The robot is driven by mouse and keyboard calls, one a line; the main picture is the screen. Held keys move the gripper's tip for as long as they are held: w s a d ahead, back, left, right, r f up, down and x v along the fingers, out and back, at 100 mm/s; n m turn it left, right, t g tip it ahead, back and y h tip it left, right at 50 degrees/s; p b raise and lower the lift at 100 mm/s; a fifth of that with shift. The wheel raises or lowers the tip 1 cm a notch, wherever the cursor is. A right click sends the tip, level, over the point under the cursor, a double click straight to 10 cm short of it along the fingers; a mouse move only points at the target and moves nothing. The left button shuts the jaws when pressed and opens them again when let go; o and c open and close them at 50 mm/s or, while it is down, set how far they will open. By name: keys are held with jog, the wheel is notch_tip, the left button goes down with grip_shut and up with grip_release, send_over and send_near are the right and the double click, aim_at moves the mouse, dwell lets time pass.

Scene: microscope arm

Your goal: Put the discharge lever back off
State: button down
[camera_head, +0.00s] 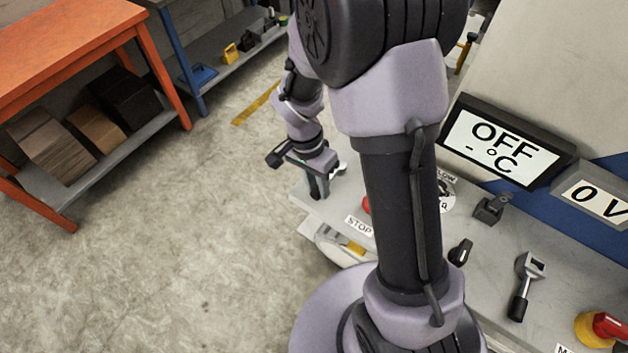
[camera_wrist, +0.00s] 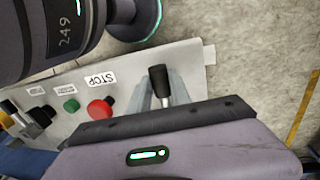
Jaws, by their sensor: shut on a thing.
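In the wrist view, a lever (camera_wrist: 159,79) with a black grip and a bright metal shaft stands at the end of the grey control panel, beside the red button. I take it for the discharge lever, though no label on it is readable. My gripper (camera_head: 318,188) reaches down at the panel's left end in the head view. Its grey fingers lie on both sides of the lever in the wrist view, shut on it. In the head view the lever is mostly hidden by my gripper.
Displays read OFF (camera_head: 503,148) and 0 V (camera_head: 598,198). Another black-handled lever (camera_head: 522,290) lies nearer the right. An orange bench (camera_head: 70,45) stands left; the floor between is clear.

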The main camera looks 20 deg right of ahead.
jog(key=shift+s+d+n, duration=0.1)
jog(key=shift+s+n, duration=0.05)
jog(key=shift+n, duration=0.15)
jog(key=c, duration=1.2)
grip_release()
jog(key=w+r+p, duration=0.1)
jog(key=r+p, duration=0.1)
jog(key=r, duration=0.3)
jog(key=a+r+p, duration=0.1)
jog(key=r+p, duration=0.1)
jog(key=r, duration=0.4)
jog(key=w+a+r+p, duration=0.1)
jog(key=r, duration=0.5)
jog(key=shift+w+p, duration=0.3)
jog(key=shift+p, duration=0.1)
